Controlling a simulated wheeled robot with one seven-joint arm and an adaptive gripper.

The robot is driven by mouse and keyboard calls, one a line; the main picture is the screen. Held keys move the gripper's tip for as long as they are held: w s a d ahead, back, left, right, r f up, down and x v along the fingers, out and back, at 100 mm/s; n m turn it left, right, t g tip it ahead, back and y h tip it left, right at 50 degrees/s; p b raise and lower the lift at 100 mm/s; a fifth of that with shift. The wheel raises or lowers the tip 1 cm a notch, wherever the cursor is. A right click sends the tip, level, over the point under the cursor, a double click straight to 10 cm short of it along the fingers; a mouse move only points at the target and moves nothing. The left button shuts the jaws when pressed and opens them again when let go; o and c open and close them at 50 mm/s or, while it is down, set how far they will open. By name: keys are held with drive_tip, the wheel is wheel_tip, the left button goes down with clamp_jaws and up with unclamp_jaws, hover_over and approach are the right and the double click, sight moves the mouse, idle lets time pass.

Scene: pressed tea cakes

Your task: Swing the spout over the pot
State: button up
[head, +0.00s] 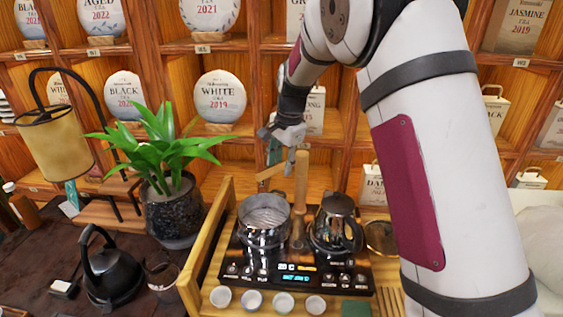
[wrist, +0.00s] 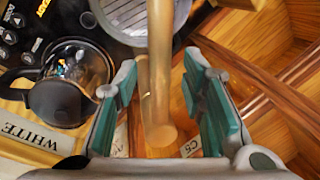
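A wood-coloured spout post (head: 301,185) stands on the dark tea stove (head: 300,279) between the pot and the kettle. In the wrist view the spout (wrist: 160,75) runs between my two fingers. A glassy pot (head: 263,220) with a ribbed round top is on the left of the stove; it shows partly at the top of the wrist view (wrist: 138,12). A dark, shiny kettle (head: 335,222) is on the right. My gripper (head: 281,152) is open beside the post's upper end. In the wrist view its green-padded fingers (wrist: 161,68) flank the spout, with gaps visible.
Small white cups (head: 253,300) line the stove's front. A leafy potted plant (head: 170,215), a lamp (head: 55,140) and a black kettle (head: 110,265) stand at left. Wooden shelves with tea cakes (head: 220,97) rise close behind. A wooden rail (head: 207,240) edges the stove's left side.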

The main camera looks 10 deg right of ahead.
wheel_tip(320, 180, up, 12)
drive_tip(key=s+d, duration=0.1)
drive_tip(key=s, duration=0.1)
idle(0.4)
drive_tip(key=shift+f, duration=0.1)
drive_tip(key=s+d+r+n+t, duration=0.1)
drive_tip(key=s+r+n, duration=0.2)
drive_tip(key=s, duration=0.6)
drive_tip(key=s+d+r+n, duration=0.1)
drive_tip(key=s+r+n, duration=0.25)
drive_tip(key=s, duration=0.65)
drive_tip(key=s+f+n+t, duration=0.1)
drive_tip(key=s+f+n, duration=0.1)
drive_tip(key=s, duration=0.6)
drive_tip(key=s+d+f+n+t+h, duration=0.1)
drive_tip(key=s+f+n, duration=0.2)
drive_tip(key=s, duration=0.6)
drive_tip(key=shift+d+n, duration=0.2)
drive_tip(key=shift+n, duration=0.35)
